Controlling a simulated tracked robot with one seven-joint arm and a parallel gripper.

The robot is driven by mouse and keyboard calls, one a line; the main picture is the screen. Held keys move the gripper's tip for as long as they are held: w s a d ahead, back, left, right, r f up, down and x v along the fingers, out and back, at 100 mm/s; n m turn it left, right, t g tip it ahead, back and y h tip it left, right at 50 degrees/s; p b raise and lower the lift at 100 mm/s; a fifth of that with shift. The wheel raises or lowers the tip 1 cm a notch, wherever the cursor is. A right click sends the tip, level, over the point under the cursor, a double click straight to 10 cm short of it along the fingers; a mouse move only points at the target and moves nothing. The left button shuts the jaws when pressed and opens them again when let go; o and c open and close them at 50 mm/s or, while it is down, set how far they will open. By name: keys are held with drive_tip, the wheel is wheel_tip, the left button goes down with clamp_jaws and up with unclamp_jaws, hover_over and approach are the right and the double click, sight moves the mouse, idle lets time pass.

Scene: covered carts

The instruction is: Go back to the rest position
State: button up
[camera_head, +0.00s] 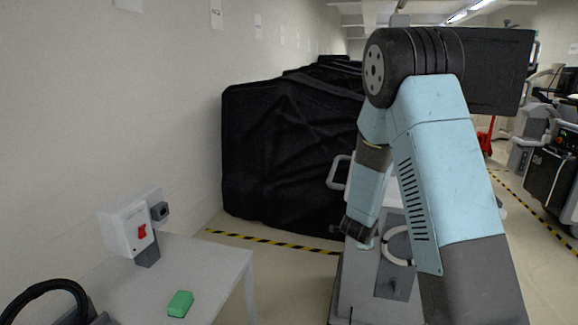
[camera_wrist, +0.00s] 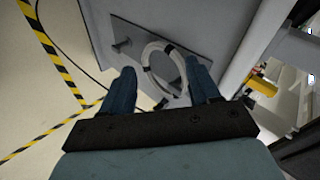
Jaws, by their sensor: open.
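My gripper (camera_wrist: 162,70) shows in the wrist view with its two dark fingers spread apart and nothing clamped between them. A white ring (camera_wrist: 147,62) on a grey panel (camera_wrist: 208,60) lies beyond the fingers and appears between them. I cannot tell how far the fingertips are from it. In the head view my light blue arm fills the right side, bent at a high elbow, with its forearm pointing down to the grey cart (camera_head: 360,290).
A white table (camera_head: 222,262) at lower left carries a green block (camera_head: 180,303) and a white box with a red switch (camera_head: 128,228). A black-covered bulk (camera_head: 280,150) stands behind. Yellow-black tape (camera_head: 270,242) marks the floor. Equipment (camera_head: 552,175) stands at far right.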

drive_tip(key=s+a+r+n+y, duration=0.3)
drive_tip(key=s+r+n, duration=0.25)
drive_tip(key=r, duration=0.45)
drive_tip(key=s+a+r+n+y, duration=0.2)
drive_tip(key=s+r+n+y, duration=0.15)
drive_tip(key=s+r, duration=0.55)
drive_tip(key=s+d+r+n+g+h, duration=0.1)
drive_tip(key=s+r+n, duration=0.4)
drive_tip(key=s, duration=0.6)
drive_tip(key=s+d+r+n+g+h, duration=0.1)
drive_tip(key=s+r+n, duration=0.4)
drive_tip(key=s, duration=0.7)
drive_tip(key=shift+d+r+g, duration=0.4)
drive_tip(key=shift+d+g, duration=0.1)
drive_tip(key=shift+s, duration=0.1)
